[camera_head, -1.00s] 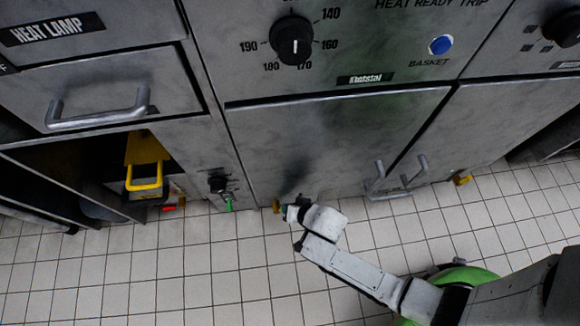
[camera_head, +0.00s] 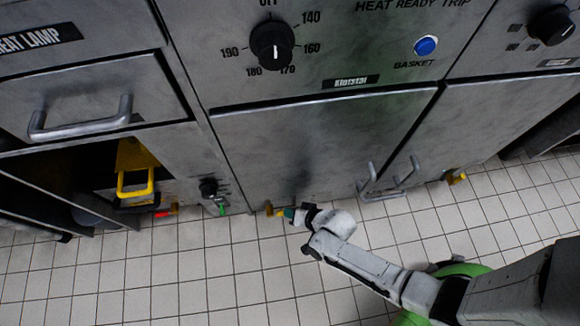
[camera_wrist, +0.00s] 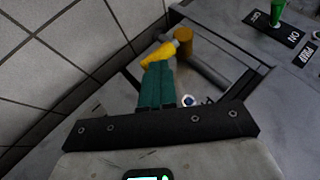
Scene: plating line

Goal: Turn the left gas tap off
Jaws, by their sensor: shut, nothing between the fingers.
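The gas tap nearest my gripper, low at the front of the middle cabinet, has a golden body (camera_head: 268,208) and a short yellow lever (camera_head: 281,212). In the wrist view the lever (camera_wrist: 158,55) sticks out from the golden body (camera_wrist: 183,41) toward my fingers. My gripper (camera_head: 290,213) is just right of the tap in the head view. Its green fingers (camera_wrist: 156,72) are shut and empty, with the tips at the lever's free end; I cannot tell whether they touch. Another yellow tap (camera_head: 457,178) sits farther right.
A green-handled switch (camera_head: 222,209) beside an ON label and a red-handled tap (camera_head: 165,212) lie left of my gripper. Door handles (camera_head: 385,185) stick out to its right. A yellow basket handle (camera_head: 135,185) hangs in the open left bay. The tiled floor in front is clear.

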